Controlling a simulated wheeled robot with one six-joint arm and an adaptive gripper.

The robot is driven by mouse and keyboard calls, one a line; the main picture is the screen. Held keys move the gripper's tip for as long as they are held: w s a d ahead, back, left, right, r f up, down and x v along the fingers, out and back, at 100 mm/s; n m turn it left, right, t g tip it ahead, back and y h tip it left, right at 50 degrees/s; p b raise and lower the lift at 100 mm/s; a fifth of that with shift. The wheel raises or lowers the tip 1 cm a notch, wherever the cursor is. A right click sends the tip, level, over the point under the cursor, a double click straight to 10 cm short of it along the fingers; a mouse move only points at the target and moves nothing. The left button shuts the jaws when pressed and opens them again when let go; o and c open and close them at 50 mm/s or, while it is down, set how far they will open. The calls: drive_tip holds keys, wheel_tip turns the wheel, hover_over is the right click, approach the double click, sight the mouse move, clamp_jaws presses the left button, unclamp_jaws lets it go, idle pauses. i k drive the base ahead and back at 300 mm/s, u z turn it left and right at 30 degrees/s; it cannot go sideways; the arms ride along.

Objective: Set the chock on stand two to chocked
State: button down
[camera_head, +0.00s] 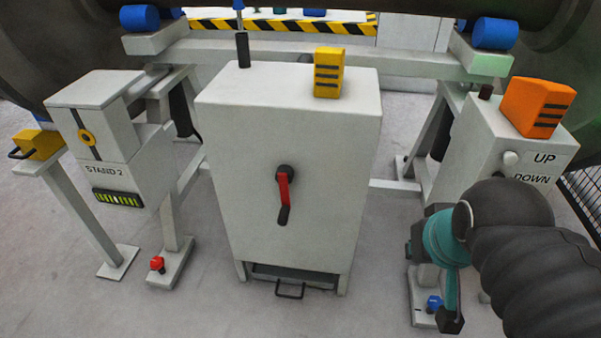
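The grey box labelled "STAND 2" (104,170) is at the left, with a yellow ring on a dark strip and a yellow-green striped indicator on its front. A yellow block with a black handle (40,145) sits on a slanted post beside it; it looks like a chock, but I cannot be sure. My gripper (449,288) is at the lower right, dark and teal, seen partly behind my arm. It is far from the stand two box, and its finger opening is not clear.
A central grey cabinet (285,130) carries a red-handled lever (284,192) and a yellow block (328,72). A right box marked UP and DOWN (480,150) bears an orange block (536,105). A red knob (157,264) is low left. Bare floor lies in front.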

sight(36, 145)
drive_tip(key=u, duration=2)
drive_tip(key=k, duration=0.55)
drive_tip(key=u, duration=0.6)
drive_tip(key=i, duration=1.8)
drive_tip(key=z, duration=0.45)
